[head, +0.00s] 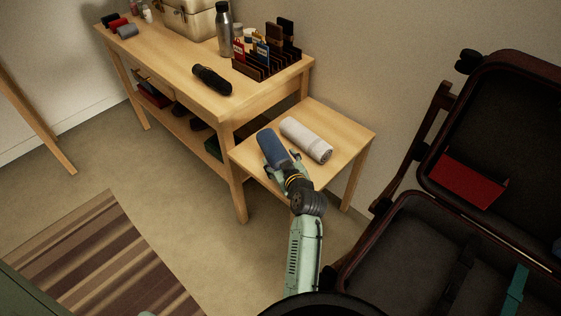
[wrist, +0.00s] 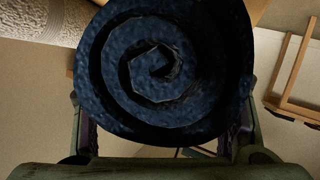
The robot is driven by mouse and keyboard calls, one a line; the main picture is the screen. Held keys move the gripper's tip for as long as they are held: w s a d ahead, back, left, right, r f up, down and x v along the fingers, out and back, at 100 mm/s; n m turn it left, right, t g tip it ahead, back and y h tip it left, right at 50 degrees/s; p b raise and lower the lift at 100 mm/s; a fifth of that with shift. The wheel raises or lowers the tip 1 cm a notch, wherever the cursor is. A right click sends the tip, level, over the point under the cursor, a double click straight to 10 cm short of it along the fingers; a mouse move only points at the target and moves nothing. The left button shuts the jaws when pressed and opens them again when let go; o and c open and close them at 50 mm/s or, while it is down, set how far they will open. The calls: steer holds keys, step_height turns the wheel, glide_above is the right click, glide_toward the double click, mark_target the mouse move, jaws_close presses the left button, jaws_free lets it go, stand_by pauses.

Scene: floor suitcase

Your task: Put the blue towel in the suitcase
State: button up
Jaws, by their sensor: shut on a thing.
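The blue towel (head: 272,147) is rolled up, at the left side of the small wooden side table (head: 345,140). In the wrist view the spiral end of the blue towel (wrist: 165,65) fills the middle, between the fingers. My gripper (head: 283,166) is shut on the near end of the roll; it also shows in the wrist view (wrist: 165,125). I cannot tell whether the towel touches the tabletop. The open suitcase (head: 408,205) is at the right, with a dark interior and its lid raised.
A rolled white towel (head: 306,139) lies close to the right of the blue one. A longer wooden table (head: 170,62) behind holds a bottle (head: 224,28), a dark umbrella (head: 212,79) and a card rack (head: 268,65). A red item (head: 468,181) is in the suitcase lid. A striped rug (head: 105,262) lies at left.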

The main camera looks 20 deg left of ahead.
step_height(320, 180, down, 2)
steer(key=shift+f+b, duration=0.1)
steer(key=shift+b, duration=0.25)
steer(key=shift+a, duration=0.1)
steer(key=o, duration=1.3)
steer(key=shift+c, duration=0.2)
